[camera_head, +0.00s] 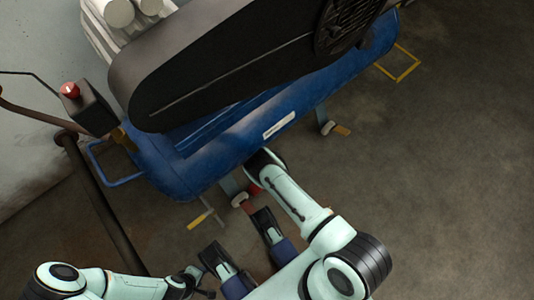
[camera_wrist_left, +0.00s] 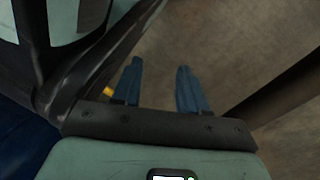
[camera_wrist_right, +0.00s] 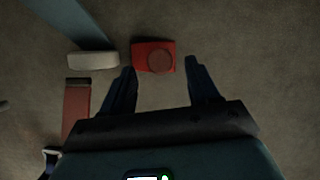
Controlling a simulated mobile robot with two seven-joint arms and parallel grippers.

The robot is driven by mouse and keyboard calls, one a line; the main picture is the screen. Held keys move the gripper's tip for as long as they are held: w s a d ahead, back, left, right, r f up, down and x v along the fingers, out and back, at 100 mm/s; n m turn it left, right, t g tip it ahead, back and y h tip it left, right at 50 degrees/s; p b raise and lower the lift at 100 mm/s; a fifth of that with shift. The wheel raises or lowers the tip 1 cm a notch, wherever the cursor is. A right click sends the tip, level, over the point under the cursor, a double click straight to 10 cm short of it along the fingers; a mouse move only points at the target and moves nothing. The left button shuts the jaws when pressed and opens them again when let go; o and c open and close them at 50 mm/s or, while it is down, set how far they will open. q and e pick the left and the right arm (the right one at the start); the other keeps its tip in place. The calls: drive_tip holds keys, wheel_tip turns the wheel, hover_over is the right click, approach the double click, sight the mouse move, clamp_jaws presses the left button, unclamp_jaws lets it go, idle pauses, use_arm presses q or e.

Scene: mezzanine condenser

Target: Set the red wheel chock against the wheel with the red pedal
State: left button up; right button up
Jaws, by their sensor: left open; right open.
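The red wheel chock (camera_wrist_right: 140,50), a block with a round disc on top, lies on the floor in the right wrist view. A small gap separates it from the pale wheel (camera_wrist_right: 92,60) on its left. The red pedal (camera_wrist_right: 77,105) extends from that wheel. My left gripper (camera_wrist_left: 158,68) is open and empty above the floor.
A blue tank (camera_head: 205,170) with a black guard (camera_head: 220,60) stands above the wheels. Another wheel (camera_head: 328,128) has an orange pedal (camera_head: 342,130). A yellow pedal (camera_head: 200,219) and dark pole (camera_head: 105,205) are left. Floor at right is clear.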

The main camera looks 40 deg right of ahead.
use_arm(q)
drive_tip(key=w+d+r+t+p, duration=0.1)
drive_tip(key=w+r+t+p, duration=0.1)
drive_tip(key=w+r, duration=0.3)
drive_tip(key=shift+w+r+p, duration=0.4)
drive_tip(key=shift+w+p, duration=0.05)
drive_tip(key=shift+w, duration=0.45)
use_arm(e)
drive_tip(key=s+a+r+n, duration=0.1)
drive_tip(key=s+r+n, duration=0.3)
drive_tip(key=r+n, duration=0.3)
drive_tip(key=s+a+r+n+g, duration=0.1)
drive_tip(key=s+a+r+n, duration=0.1)
drive_tip(key=s+r+n, duration=0.3)
drive_tip(key=s+a+r+n, duration=0.2)
drive_tip(key=s+r+n, duration=0.3)
drive_tip(key=r+n, duration=0.5)
drive_tip(key=shift+s+r+n+y, duration=0.15)
drive_tip(key=shift+r+n+y, duration=0.2)
drive_tip(key=shift+n, duration=2.85)
drive_tip(key=shift+a+f, duration=0.1)
